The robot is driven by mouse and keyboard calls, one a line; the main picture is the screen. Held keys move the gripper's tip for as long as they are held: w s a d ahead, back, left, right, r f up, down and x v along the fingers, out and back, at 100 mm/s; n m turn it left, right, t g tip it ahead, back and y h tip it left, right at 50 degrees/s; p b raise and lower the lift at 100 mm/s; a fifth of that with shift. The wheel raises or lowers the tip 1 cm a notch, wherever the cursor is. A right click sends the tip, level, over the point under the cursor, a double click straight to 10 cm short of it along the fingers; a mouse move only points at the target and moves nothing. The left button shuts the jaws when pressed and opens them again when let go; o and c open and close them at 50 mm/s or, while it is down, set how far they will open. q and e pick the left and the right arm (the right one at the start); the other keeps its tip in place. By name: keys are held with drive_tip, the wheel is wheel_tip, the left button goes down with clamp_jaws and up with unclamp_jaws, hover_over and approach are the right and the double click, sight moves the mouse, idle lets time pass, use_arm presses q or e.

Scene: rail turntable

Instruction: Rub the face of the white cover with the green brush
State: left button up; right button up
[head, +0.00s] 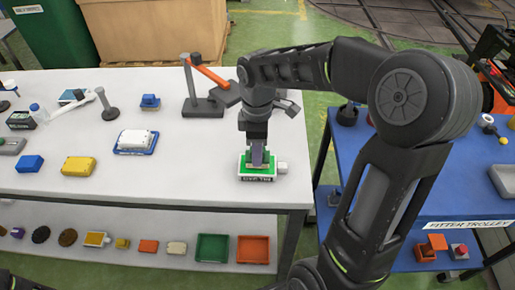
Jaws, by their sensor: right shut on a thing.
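My right gripper (258,152) points straight down near the right front of the white table and is shut on the green brush (259,165). The brush is mostly hidden by the fingers. It is low over a small green and white labelled base (245,174); I cannot tell whether they touch. A small white piece (282,168) shows at the right side of this base. A white block that looks like the white cover (136,139) sits on a blue-edged labelled base further left, apart from the gripper. My left gripper is not in view.
A stand with an orange lever (210,76) rises behind the gripper. A yellow block (79,166), a blue block (29,163) and a grey post (108,107) stand left. A blue trolley (400,185) is at right. The table is clear between the white block and the gripper.

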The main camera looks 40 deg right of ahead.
drive_tip(key=shift+f+b, duration=0.3)
drive_tip(key=shift+f, duration=0.3)
idle(1.9)
drive_tip(key=shift+r, duration=0.1)
wheel_tip(320, 180, up, 7)
drive_tip(key=p, duration=0.5)
drive_tip(key=shift+p, duration=0.35)
idle(0.6)
